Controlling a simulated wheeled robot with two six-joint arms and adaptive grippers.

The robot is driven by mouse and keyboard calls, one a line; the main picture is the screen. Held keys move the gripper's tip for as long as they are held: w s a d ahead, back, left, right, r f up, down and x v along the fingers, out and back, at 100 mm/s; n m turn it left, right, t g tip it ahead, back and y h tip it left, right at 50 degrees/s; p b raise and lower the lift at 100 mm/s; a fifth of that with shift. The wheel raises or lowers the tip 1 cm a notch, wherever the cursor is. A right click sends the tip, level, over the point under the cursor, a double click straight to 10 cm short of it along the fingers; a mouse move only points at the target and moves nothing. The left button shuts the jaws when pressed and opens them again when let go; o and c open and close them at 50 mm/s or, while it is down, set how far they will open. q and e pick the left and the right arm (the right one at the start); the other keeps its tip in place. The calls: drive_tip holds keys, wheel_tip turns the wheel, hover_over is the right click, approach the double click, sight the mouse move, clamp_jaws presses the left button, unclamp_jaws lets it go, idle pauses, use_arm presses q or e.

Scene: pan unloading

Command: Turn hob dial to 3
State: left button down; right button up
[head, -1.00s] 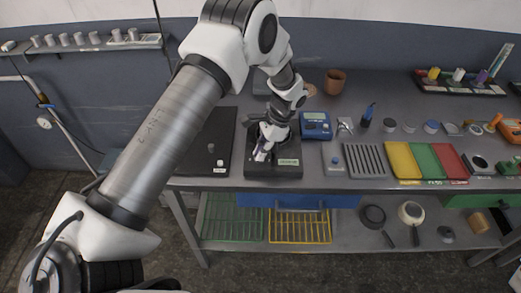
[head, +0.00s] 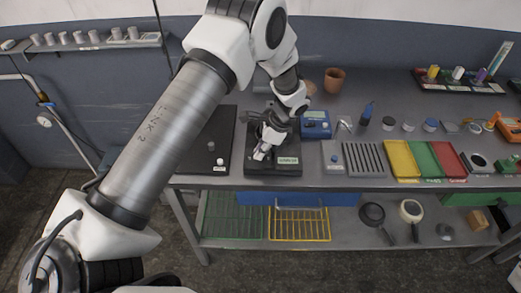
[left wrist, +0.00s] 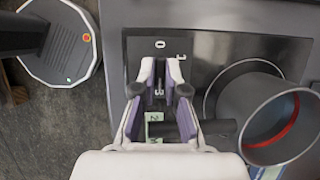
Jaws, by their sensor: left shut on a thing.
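The black hob (head: 256,168) stands near the front edge of the bench in the head view, with a pale green label on its front. Its panel (left wrist: 137,47) shows in the left wrist view with the marks 0 and 1 beyond the fingertips. My left gripper (left wrist: 160,72) is over this panel, its fingers shut on the hob dial, which they largely hide. In the head view the left gripper (head: 262,152) is low at the hob's front left. My right gripper is out of view.
A dark board (head: 212,135) with small knobs lies left of the hob. A blue device (head: 316,124) and a slotted grey block (head: 365,159) stand to its right, then yellow, green and red trays (head: 427,160). Wire racks (head: 300,224) and pans (head: 372,216) are on the shelf below.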

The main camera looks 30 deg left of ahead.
use_arm(q)
drive_tip(key=shift+s+f, duration=0.1)
drive_tip(key=c, duration=1.2)
unclamp_jaws()
drive_tip(key=v, duration=1.2)
